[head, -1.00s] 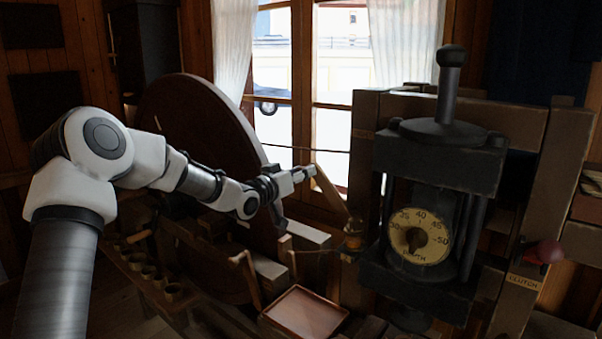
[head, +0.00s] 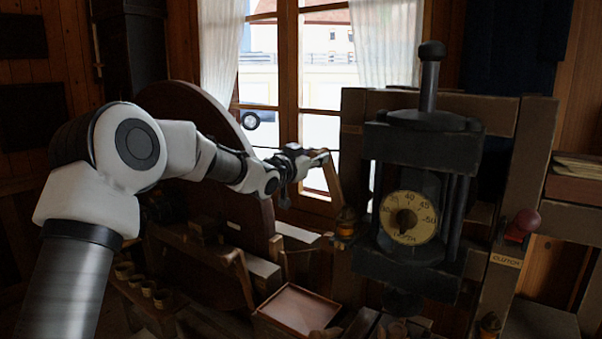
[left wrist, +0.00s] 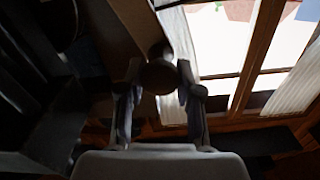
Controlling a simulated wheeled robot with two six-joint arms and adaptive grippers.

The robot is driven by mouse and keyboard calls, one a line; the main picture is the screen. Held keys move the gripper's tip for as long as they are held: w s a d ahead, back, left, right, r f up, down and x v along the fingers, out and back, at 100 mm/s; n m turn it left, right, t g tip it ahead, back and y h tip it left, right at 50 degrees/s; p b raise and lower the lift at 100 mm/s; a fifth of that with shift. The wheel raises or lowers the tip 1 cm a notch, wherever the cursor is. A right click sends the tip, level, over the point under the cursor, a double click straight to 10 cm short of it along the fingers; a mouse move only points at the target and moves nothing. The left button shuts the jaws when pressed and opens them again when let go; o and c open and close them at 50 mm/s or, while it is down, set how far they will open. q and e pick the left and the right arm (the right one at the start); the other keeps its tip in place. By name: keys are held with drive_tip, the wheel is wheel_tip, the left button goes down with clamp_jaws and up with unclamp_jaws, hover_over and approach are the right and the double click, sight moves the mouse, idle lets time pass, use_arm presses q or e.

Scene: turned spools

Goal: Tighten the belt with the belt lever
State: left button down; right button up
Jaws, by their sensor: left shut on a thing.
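The belt lever (head: 334,181) is a wooden arm rising from beside the press frame in the head view, leaning a little to the left. My left gripper (head: 318,159) is at its upper end and is shut on it. In the left wrist view, the lever's dark round knob (left wrist: 160,76) sits between the two fingers of my left gripper (left wrist: 160,88). The belt is hard to make out in the dim light behind the gripper. My right gripper is not in view.
A large dark wheel (head: 203,105) stands behind my left arm. A shallow wooden tray (head: 298,309) lies below the lever.

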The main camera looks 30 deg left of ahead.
use_arm(q)
drive_tip(key=shift+d+m, duration=0.4)
drive_tip(key=shift+d, duration=0.15)
drive_tip(key=shift+s+d+r+b, duration=0.15)
drive_tip(key=shift+d+b, duration=0.1)
drive_tip(key=shift+d, duration=0.3)
drive_tip(key=shift+w+d+r+b, duration=0.1)
drive_tip(key=shift+d+b, duration=0.1)
drive_tip(key=shift+d, duration=0.3)
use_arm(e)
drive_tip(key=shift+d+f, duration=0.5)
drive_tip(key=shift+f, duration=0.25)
use_arm(q)
drive_tip(key=c, duration=0.8)
unclamp_jaws()
drive_tip(key=shift+o, duration=0.3)
drive_tip(key=shift+d, duration=0.2)
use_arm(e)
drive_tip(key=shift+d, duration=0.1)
